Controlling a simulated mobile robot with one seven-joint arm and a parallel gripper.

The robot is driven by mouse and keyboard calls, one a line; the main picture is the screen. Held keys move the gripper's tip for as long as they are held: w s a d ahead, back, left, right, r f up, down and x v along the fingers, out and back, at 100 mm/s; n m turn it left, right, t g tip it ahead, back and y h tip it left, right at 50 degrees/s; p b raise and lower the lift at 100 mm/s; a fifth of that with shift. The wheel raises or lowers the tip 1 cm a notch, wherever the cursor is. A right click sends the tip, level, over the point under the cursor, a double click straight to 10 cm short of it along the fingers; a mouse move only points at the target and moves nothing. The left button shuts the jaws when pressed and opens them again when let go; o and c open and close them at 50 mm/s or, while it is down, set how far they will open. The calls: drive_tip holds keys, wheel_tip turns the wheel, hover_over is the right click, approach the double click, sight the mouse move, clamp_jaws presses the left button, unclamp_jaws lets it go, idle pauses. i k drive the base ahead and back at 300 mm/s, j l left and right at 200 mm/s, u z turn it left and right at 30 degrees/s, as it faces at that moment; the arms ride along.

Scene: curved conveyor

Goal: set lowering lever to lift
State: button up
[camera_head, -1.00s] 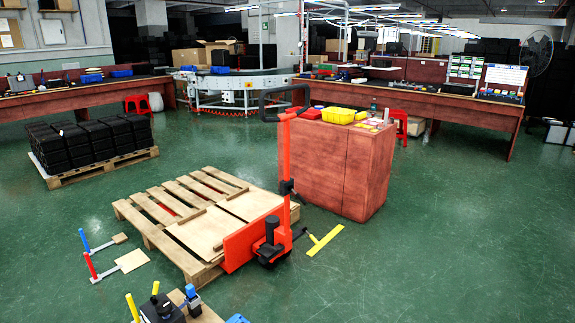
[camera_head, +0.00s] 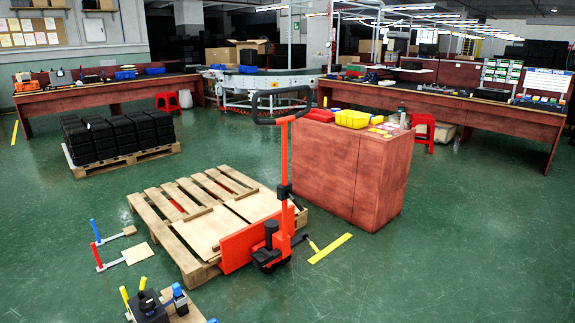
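A red pallet jack (camera_head: 244,246) stands in the middle of the view, its forks under a wooden pallet (camera_head: 163,226). Its upright red handle post (camera_head: 284,160) ends in a black loop grip (camera_head: 283,106). A small black part (camera_head: 285,191) sits partway up the post; I cannot tell whether it is the lowering lever or how it is set. My gripper is not in view.
A red-brown cabinet (camera_head: 352,180) with a yellow tray (camera_head: 352,118) stands close behind the jack. Levers with coloured handles (camera_head: 112,245) lie at lower left. Black crates (camera_head: 116,140) sit on another pallet. The floor (camera_head: 440,260) at right is clear.

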sight(313, 246)
drive_tip(key=i+l, duration=0.15)
drive_tip(key=l, duration=0.2)
drive_tip(key=i+l+u, duration=0.15)
drive_tip(key=l, duration=0.5)
drive_tip(key=i+l+u, duration=0.2)
drive_tip(key=i+l, duration=0.15)
drive_tip(key=l, duration=0.3)
drive_tip(key=i+l, duration=0.2)
drive_tip(key=l, duration=0.15)
drive_tip(key=i+l+u, duration=0.15)
drive_tip(key=i+l, duration=0.2)
drive_tip(key=i+l+u, duration=0.15)
drive_tip(key=i+l, duration=0.15)
drive_tip(key=l, duration=0.25)
drive_tip(key=i+l+u, duration=0.1)
drive_tip(key=i+l, duration=0.7)
drive_tip(key=i, duration=0.05)
